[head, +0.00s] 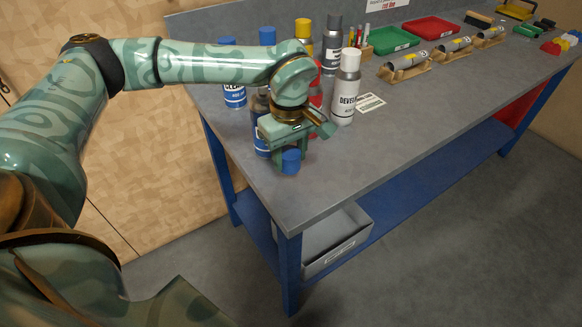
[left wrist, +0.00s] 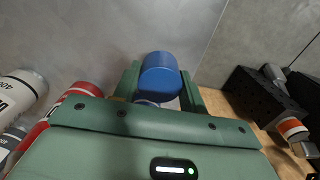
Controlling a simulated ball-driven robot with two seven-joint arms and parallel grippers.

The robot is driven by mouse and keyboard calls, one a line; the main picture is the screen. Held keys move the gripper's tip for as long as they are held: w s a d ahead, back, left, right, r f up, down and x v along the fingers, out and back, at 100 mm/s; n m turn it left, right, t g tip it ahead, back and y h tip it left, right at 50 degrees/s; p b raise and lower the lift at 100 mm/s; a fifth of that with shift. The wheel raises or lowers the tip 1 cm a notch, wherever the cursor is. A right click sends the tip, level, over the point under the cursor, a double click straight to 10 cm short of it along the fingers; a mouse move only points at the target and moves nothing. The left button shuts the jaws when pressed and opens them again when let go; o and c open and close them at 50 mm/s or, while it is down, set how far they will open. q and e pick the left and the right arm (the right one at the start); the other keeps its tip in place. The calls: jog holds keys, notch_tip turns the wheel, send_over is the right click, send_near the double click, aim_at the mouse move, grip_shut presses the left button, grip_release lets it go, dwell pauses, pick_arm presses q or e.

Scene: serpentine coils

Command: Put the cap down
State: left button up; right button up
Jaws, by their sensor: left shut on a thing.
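A blue cap (head: 291,163) is between the fingers of my left gripper (head: 290,155), low over the front left part of the bench top. In the left wrist view the same cap (left wrist: 160,72) sits between the two green fingers (left wrist: 160,92), which are shut on it. I cannot tell whether the cap touches the bench. A dark can with a blue label (head: 261,140) stands just behind the gripper and is partly hidden by it. My right gripper is not in view.
Close behind are a white DEVELOPER can (head: 347,90), a blue-capped cleaner can (head: 234,92) and a partly hidden red can (head: 316,97). Green (head: 390,41) and red (head: 432,28) trays stand farther back. The bench top (head: 345,165) right of the gripper is clear.

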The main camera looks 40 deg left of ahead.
aim_at(289, 177)
pick_arm(q)
jog(key=shift+w+a+f, duration=0.25)
jog(key=shift+w+f, duration=0.05)
jog(key=shift+f, duration=0.25)
jog(key=f, duration=0.1)
jog(key=f+b, duration=0.1)
jog(key=f, duration=0.1)
jog(key=shift+w+a+f, duration=0.15)
jog(key=shift+w+f, duration=0.1)
jog(key=shift+f, duration=0.1)
jog(key=shift+r, duration=0.1)
jog(key=o, duration=0.9)
jog(key=shift+o, duration=0.2)
